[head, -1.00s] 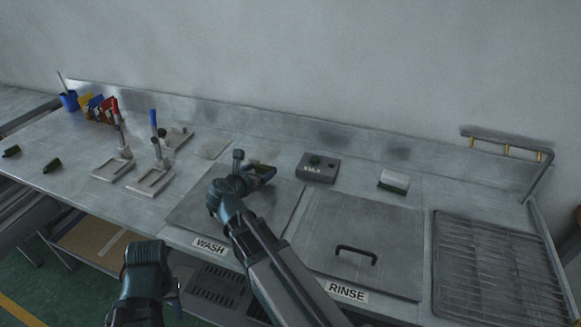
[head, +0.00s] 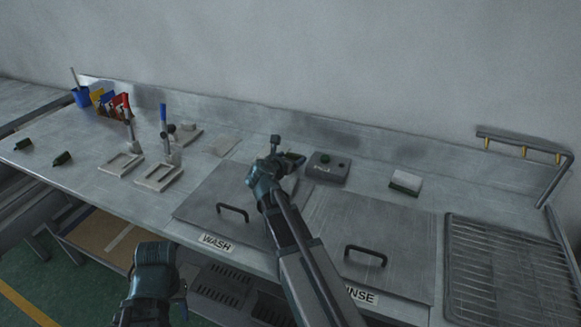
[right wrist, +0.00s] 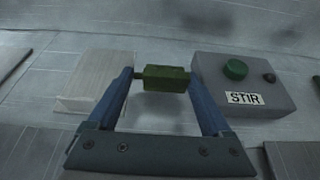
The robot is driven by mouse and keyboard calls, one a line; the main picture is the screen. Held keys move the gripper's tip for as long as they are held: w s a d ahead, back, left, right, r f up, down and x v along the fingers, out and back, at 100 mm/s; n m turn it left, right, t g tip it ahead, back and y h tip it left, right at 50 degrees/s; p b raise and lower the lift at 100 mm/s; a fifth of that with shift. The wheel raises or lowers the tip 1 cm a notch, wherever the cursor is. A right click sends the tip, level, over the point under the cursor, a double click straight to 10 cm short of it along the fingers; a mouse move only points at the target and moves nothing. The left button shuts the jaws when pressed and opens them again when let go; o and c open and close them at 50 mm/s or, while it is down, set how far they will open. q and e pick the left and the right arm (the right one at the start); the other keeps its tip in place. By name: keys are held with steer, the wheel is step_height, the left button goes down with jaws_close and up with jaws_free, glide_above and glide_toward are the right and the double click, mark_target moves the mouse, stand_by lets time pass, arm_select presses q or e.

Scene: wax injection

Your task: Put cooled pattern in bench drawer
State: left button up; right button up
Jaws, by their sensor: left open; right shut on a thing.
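My right gripper (right wrist: 161,85) is shut on a small green block-shaped pattern (right wrist: 166,78), held crosswise between its fingertips. In the head view this gripper (head: 291,160) is above the bench behind the WASH lid, beside the STIR box. The pattern is too small there to make out clearly. My left gripper (head: 180,298) hangs low in front of the bench and is empty; its fingers show only partly. A tan-bottomed drawer or shelf (head: 100,240) shows under the bench front at the left. I cannot tell which.
The grey STIR box (head: 327,168) and a white-green block (head: 406,182) stand at the back. WASH (head: 200,208) and RINSE (head: 412,235) lids lie flat. Two clamp stands (head: 160,175) and two dark green pieces (head: 62,158) are at left. A rack (head: 505,270) is at right.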

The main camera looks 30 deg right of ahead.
arm_select(q)
steer(key=shift+f+b, duration=0.4)
steer(key=shift+f, duration=0.55)
arm_select(e)
steer(key=shift+f, duration=1)
steer(key=shift+f+b, duration=0.25)
steer(key=shift+b, duration=0.05)
arm_select(q)
steer(key=shift+f, duration=0.2)
arm_select(e)
steer(key=o, duration=1)
steer(key=shift+s, duration=0.1)
steer(key=shift+o, duration=0.2)
steer(key=shift+a+r+p, duration=0.2)
steer(key=shift+r+p, duration=0.25)
steer(key=shift+p, duration=0.05)
arm_select(q)
step_height(320, 180, up, 5)
steer(key=p, duration=0.4)
arm_select(e)
steer(key=v, duration=1.1)
steer(key=shift+s+a, duration=0.2)
steer(key=shift+s, duration=0.05)
